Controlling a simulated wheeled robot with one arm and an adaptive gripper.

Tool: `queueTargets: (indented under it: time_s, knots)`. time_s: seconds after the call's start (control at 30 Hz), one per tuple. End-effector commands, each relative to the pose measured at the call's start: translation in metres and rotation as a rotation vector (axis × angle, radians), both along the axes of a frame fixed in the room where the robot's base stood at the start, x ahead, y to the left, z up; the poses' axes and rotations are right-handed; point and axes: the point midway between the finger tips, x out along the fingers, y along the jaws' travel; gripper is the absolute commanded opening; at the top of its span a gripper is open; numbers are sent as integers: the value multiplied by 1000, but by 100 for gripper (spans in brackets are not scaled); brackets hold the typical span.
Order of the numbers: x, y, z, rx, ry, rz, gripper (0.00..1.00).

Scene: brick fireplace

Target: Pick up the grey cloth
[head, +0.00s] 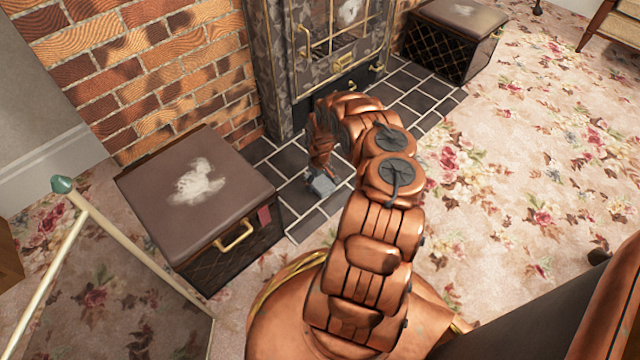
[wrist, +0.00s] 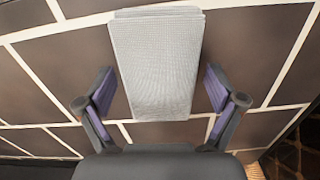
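The grey cloth (wrist: 156,65) is a folded, light grey rectangle lying on the dark tiles in the wrist view. In the head view the cloth (head: 321,186) shows as a small pale patch on the hearth tiles, partly hidden by my gripper (head: 318,178). In the wrist view my gripper (wrist: 157,92) is open, with one finger on each side of the cloth's near part. Gaps show between both fingers and the cloth, so it is not gripped. The fingers' exact height above the tiles is hard to tell.
A dark box with a brown lid and brass handle (head: 236,236) stands left of my gripper. A similar box (head: 447,52) stands at the back right. The fireplace (head: 277,65) rises behind the tiled hearth (head: 431,88). Floral carpet (head: 515,145) lies open at right.

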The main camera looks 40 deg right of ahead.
Motion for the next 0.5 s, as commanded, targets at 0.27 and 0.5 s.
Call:
queueTargets:
  time_s: [0.27, 0.5]
  knots:
    - [0, 0, 0, 0, 1, 0, 59]
    - [0, 0, 0, 1, 1, 0, 36]
